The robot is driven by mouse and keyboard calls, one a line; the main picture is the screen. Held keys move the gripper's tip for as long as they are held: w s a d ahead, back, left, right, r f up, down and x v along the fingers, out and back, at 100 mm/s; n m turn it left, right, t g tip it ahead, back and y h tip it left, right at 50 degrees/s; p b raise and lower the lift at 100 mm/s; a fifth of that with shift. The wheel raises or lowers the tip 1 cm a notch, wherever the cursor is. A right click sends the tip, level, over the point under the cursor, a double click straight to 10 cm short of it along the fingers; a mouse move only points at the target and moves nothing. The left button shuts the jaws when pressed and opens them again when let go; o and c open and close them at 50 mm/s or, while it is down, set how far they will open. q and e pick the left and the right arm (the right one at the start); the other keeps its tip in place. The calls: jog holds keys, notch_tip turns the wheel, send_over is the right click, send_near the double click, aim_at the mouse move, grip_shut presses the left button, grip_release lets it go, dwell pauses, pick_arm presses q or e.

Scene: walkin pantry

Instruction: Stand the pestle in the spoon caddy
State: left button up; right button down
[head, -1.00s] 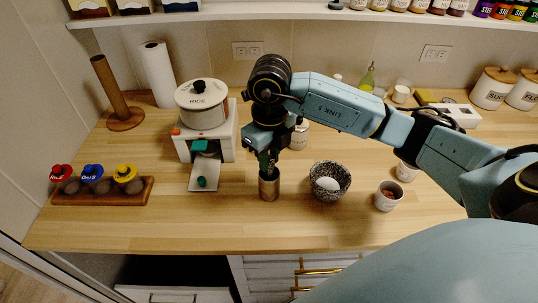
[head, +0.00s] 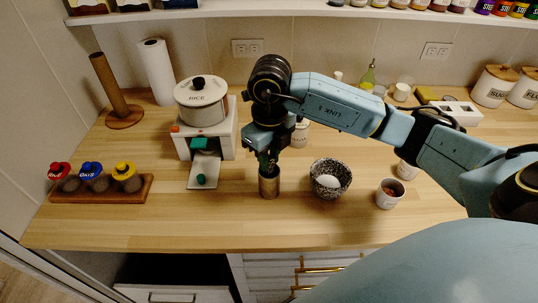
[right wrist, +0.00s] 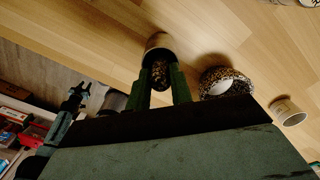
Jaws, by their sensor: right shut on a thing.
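The spoon caddy (head: 269,184) is a brownish metal-looking cylinder standing upright on the counter. My right gripper (head: 268,163) is directly above it, pointing down, shut on the pestle. The dark speckled pestle (right wrist: 160,74) shows between the fingers in the right wrist view. Its lower end is at or inside the mouth of the caddy (right wrist: 158,41); how deep it sits is hidden. The speckled mortar (head: 330,181), with a white rounded thing in it, stands right of the caddy. A dark gripper, seemingly my left (right wrist: 77,97), shows small in the right wrist view; its jaws are unclear.
A small cup (head: 390,194) stands right of the mortar. A white stand (head: 208,146) with a rice pot (head: 200,101) is left of the caddy. A wooden rack (head: 103,189) holds several capped jars at far left. The counter front is clear.

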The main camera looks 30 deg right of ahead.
jog(key=shift+f, duration=0.1)
jog(key=c, duration=1.2)
grip_release()
jog(key=shift+o, duration=0.5)
jog(key=o, duration=0.4)
jog(key=shift+r+p, duration=2.3)
jog(key=shift+r, duration=1.25)
jog(key=shift+f, duration=0.1)
